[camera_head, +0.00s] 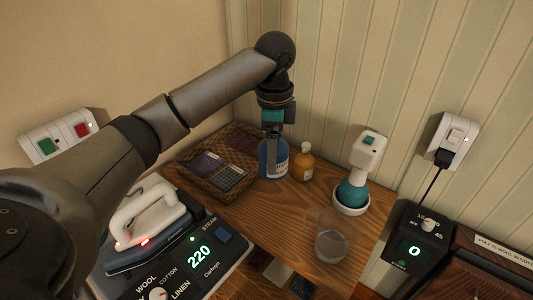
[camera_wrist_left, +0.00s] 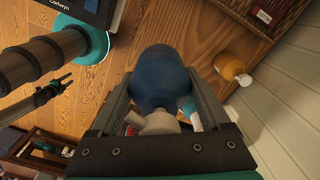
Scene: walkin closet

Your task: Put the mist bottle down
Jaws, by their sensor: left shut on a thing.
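The mist bottle (camera_head: 270,166) is blue with a pale label. My left gripper (camera_head: 273,140) is shut on its upper part and points down from above. In the left wrist view the bottle (camera_wrist_left: 160,78) sits between the two fingers of the gripper (camera_wrist_left: 162,105), with its pale grey top towards the camera. The bottle looks upright, over the wooden shelf (camera_head: 265,208), between the woven tray and the amber bottle. Whether its base touches the wood cannot be told.
A woven tray (camera_head: 188,173) is close on the left, an amber bottle (camera_head: 303,163) close on the right. A clear glass (camera_head: 331,243) is near the front edge. An iron (camera_head: 150,222) is at left.

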